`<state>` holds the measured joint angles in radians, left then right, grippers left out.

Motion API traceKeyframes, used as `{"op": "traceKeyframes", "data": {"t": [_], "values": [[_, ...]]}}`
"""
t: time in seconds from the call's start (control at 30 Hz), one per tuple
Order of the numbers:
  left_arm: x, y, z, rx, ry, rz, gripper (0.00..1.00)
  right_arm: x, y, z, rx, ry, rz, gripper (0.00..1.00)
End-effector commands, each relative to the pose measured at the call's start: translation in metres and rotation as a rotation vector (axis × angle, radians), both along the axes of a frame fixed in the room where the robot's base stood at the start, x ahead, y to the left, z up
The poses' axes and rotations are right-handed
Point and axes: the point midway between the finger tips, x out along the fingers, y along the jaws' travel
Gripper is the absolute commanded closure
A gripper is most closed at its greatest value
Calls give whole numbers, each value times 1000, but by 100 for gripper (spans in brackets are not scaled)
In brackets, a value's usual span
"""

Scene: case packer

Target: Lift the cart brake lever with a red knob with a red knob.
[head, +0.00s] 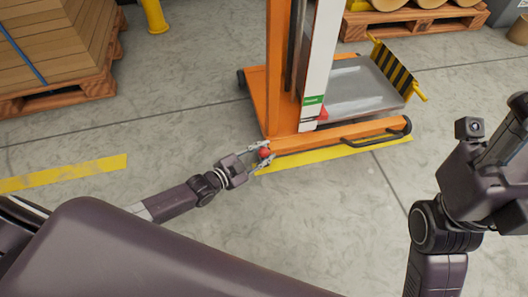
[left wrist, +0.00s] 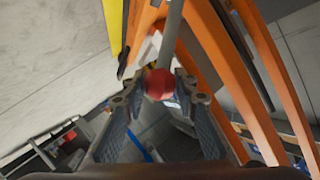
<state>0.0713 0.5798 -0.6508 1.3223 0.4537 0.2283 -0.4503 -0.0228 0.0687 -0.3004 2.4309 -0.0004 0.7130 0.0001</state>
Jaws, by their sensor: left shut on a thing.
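The red knob (head: 264,153) of the brake lever sits low at the near left corner of the orange cart (head: 275,75). My left gripper (head: 262,157) reaches it from the left, with one finger on each side of it. In the left wrist view the red knob (left wrist: 159,84) lies between the fingertips of my left gripper (left wrist: 160,92), which is shut on it. The grey lever bar (left wrist: 171,40) runs from the knob towards the top of that view.
The cart has a grey platform (head: 358,88) with a yellow-black striped plate (head: 391,68). A yellow floor line (head: 335,152) runs along its near side. A pallet of boxes (head: 60,45) stands at the upper left. The floor between my arms is clear.

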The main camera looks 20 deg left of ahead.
Motion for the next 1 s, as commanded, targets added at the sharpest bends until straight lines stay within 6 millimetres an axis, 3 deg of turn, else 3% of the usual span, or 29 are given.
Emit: {"op": "traceKeyframes", "data": {"t": [0.03,0.07,0.23,0.67,1.0], "values": [[2,3,3,3,-8,2,100,0,0,0,0,0,0,60],[2,3,3,3,-8,2,72,0,0,0,0,0,0,60],[2,2,2,2,-5,1,54,0,0,0,0,0,0,60],[-10,6,2,2,0,2,54,0,0,0,0,0,-1,60],[-66,32,19,2,1,1,54,0,0,0,0,0,0,60]]}}
